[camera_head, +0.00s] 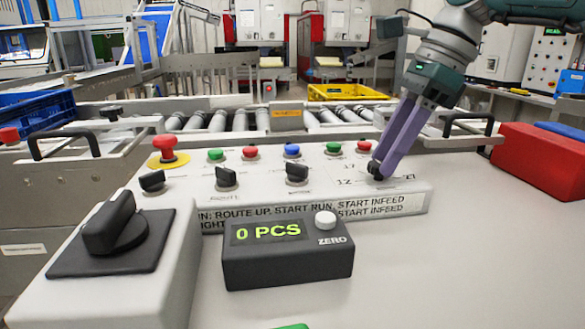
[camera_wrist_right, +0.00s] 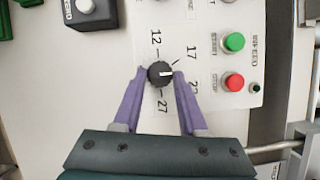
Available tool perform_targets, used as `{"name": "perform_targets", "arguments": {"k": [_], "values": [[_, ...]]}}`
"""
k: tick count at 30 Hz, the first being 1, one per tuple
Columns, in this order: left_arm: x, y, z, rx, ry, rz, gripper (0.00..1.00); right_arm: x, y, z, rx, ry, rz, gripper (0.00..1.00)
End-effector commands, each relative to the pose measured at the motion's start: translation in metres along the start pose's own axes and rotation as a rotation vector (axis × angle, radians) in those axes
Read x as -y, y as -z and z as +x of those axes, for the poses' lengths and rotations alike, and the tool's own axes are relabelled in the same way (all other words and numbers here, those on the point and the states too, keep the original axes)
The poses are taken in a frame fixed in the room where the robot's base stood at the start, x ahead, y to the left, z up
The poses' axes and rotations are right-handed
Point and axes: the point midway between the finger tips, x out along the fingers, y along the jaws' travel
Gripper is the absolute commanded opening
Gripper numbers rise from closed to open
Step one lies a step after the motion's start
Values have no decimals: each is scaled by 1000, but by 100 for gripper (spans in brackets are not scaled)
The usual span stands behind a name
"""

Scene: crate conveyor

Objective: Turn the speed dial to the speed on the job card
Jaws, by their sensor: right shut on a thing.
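The speed dial (camera_wrist_right: 160,74) is a small black knob on the white control panel (camera_head: 330,187), with 12, 17, a partly covered number and 27 printed around it. Its white pointer faces right in the wrist view, between the 17 mark and the partly covered number. My right gripper (camera_head: 377,168) reaches down onto the dial, its purple fingers on either side of the knob, shut on it. In the head view the fingers hide most of the dial. My left gripper is not in view. I cannot make out a job card.
The panel also carries a red stop button (camera_head: 168,150), several coloured buttons and black selector knobs (camera_head: 226,178). A counter (camera_head: 288,250) reading 0 PCS stands in front. A large black rotary switch (camera_head: 112,228) is at left. A red box (camera_head: 540,160) lies at right. Conveyor rollers (camera_head: 210,120) run behind.

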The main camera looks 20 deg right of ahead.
Motion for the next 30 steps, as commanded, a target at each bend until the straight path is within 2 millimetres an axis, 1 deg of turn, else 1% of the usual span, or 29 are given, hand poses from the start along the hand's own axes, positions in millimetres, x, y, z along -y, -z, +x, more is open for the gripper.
{"name": "perform_targets", "arguments": {"k": [1,10,19,30], "values": [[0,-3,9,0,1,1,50,1,1,4,2,-11,-29,0],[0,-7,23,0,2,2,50,2,0,2,-1,-62,-154,0],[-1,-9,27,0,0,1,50,2,0,0,-3,-83,-202,0],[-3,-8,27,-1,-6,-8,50,2,0,0,-3,-85,-207,0]]}}
